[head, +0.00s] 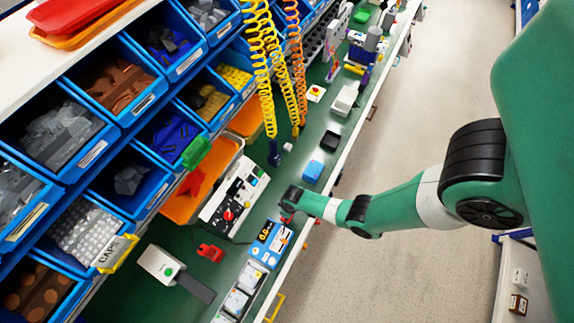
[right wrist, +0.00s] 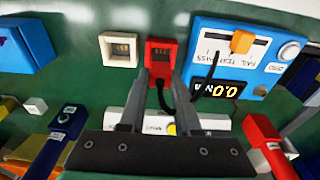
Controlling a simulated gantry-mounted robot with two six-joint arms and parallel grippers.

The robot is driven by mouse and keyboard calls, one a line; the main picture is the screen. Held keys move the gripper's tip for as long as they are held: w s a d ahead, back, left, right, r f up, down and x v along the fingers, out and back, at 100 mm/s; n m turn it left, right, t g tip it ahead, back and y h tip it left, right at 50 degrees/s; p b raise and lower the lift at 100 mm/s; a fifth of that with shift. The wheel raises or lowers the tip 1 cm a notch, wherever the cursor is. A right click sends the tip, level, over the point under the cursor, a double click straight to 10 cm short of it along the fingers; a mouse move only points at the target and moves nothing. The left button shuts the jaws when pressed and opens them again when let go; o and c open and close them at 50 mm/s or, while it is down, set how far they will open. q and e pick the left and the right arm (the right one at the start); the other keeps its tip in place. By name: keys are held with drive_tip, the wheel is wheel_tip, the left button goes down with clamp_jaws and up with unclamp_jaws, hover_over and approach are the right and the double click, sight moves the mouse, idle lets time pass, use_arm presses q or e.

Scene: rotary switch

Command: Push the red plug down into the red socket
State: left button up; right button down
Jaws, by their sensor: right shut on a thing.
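In the right wrist view, the red socket (right wrist: 160,46) sits on the green board, beside a similar white socket (right wrist: 120,49). My right gripper (right wrist: 160,78) has its fingertips just in front of the red socket. It is shut on the red plug (right wrist: 159,72), with a black cable running back between the fingers and off to the right. Plug and socket overlap in this view, so I cannot tell how deep the plug sits. In the head view my right gripper (head: 287,203) is low over the bench near its front edge, hiding most of the plug. My left gripper is not in view.
A blue tester box (head: 270,243) with an orange knob and lit display (right wrist: 219,91) stands close beside the sockets. A white control panel (head: 235,199) and blue parts bins (head: 110,85) line the back. Coiled hoses (head: 261,60) hang farther along the bench.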

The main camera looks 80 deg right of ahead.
drive_tip(key=shift+f, duration=0.15)
drive_tip(key=shift+f+b, duration=0.35)
drive_tip(key=shift+b, duration=0.15)
drive_tip(key=shift+f+b, duration=1.1)
drive_tip(key=shift+f, duration=0.05)
drive_tip(key=c, duration=0.5)
unclamp_jaws()
drive_tip(key=shift+c, duration=0.2)
drive_tip(key=shift+r, duration=0.1)
wheel_tip(320, 180, up, 11)
drive_tip(key=s+p, duration=0.1)
drive_tip(key=p, duration=1)
drive_tip(key=shift+s+a+r, duration=0.2)
drive_tip(key=shift+a, duration=0.05)
